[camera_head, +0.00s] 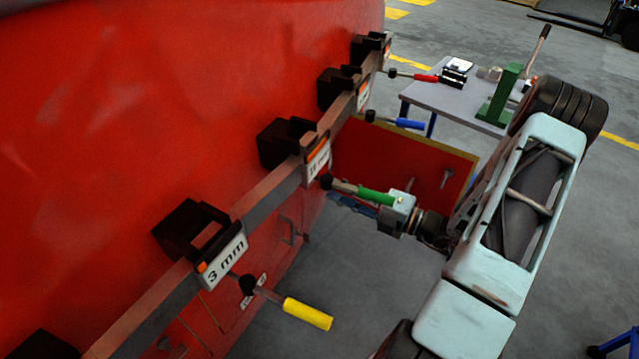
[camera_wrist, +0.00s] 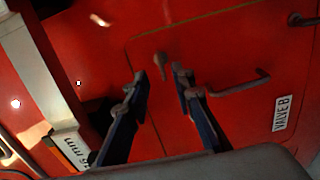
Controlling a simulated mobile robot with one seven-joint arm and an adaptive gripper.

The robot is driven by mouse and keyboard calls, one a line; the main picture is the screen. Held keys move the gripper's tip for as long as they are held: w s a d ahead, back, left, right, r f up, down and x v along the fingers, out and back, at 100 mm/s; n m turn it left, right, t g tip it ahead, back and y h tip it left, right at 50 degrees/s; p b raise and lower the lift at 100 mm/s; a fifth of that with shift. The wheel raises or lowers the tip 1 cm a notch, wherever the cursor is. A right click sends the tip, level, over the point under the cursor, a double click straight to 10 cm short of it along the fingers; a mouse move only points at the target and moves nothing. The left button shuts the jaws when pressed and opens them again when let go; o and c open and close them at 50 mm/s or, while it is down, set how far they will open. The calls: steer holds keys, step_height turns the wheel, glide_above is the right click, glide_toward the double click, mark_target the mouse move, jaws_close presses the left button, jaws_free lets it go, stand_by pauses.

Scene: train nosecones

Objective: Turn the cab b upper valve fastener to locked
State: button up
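A red hatch panel (camera_wrist: 215,50) with a VALVE B label (camera_wrist: 283,113) fills the right of the wrist view. A small brownish knob (camera_wrist: 160,58), which looks like the upper valve fastener, sits near the panel's upper left edge. My gripper (camera_wrist: 161,74) is open, with its dark blue fingers pointing at the panel and the knob just beyond and between the tips. I cannot tell whether they touch, or whether the fastener is locked. In the head view the blue fingers (camera_head: 352,204) show below the green handle, and the fastener itself cannot be made out.
A grey rail with black clamps (camera_head: 197,230) runs along the red nosecone. Yellow (camera_head: 307,313), green (camera_head: 376,196), blue (camera_head: 409,124) and red (camera_head: 425,78) handles stick out from it. My arm passes close to the green one. A table (camera_head: 450,97) stands behind.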

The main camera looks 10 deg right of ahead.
steer(key=v, duration=0.4)
steer(key=shift+s, duration=0.1)
stand_by(0.3)
